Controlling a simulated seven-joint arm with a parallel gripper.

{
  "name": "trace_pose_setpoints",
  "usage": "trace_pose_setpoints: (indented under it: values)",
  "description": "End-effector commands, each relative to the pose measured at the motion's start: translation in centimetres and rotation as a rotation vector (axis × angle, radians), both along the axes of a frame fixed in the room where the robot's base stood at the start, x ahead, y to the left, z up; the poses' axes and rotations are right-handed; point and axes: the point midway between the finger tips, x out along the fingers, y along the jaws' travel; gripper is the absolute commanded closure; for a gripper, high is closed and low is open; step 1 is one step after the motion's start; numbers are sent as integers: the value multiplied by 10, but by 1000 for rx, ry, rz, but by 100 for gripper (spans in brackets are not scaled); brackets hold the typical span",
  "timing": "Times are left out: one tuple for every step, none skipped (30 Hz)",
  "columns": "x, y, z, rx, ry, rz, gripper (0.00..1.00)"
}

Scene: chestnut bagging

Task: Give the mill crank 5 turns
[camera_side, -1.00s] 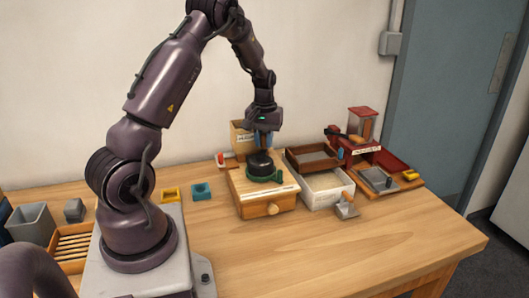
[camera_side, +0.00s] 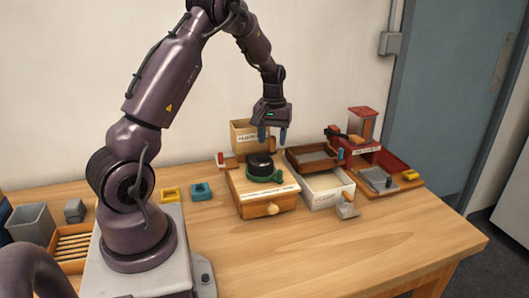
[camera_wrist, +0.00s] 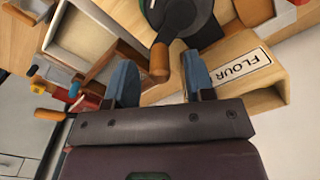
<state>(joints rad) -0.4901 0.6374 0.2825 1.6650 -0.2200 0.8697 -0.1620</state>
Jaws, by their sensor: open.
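The mill is a wooden box (camera_side: 250,205) with a drawer knob at its front, a green ring and a black top (camera_side: 260,162). In the wrist view the black top (camera_wrist: 188,20) shows at the upper edge. The dark crank arm runs from it to an upright wooden crank handle (camera_wrist: 160,62). My gripper (camera_side: 273,138) is open above the back of the mill, with blue fingers pointing down. In the wrist view the handle lies beyond and between the open fingers (camera_wrist: 160,82). Nothing is held.
A wooden box labelled FLOUR (camera_wrist: 240,72) stands behind the mill, close to my right finger in the wrist view. A white box (camera_side: 325,193) and a brown tray (camera_side: 300,164) are right of the mill. A red machine (camera_side: 362,125) stands farther right. The front table is clear.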

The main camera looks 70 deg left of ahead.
Motion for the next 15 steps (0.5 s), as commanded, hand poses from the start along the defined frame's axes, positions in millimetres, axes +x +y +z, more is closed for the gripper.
trace_pose_setpoints:
  values:
    - [0, 0, 6, 2, -2, 0, 51]
    - [0, 0, 9, 2, -1, 0, 51]
    - [0, 0, 13, 2, -1, -1, 51]
    - [0, 0, 16, 3, -2, -1, 51]
    - [0, 0, 19, 2, -1, -1, 51]
    - [0, 0, 23, 1, -1, -1, 51]
    - [0, 0, 26, 2, -1, -1, 51]
    - [0, 0, 29, 3, -2, -2, 51]
    - [0, 0, 33, 3, -2, -2, 51]
    - [0, 0, 36, 2, -1, -1, 51]
    - [0, 0, 39, 3, -2, -1, 51]
    - [0, 0, 43, 2, -1, -1, 51]
    - [0, 0, 46, 1, -1, -1, 51]
    - [0, 0, 49, 1, -1, -1, 51]
    - [0, 0, 52, 2, -1, -1, 51]
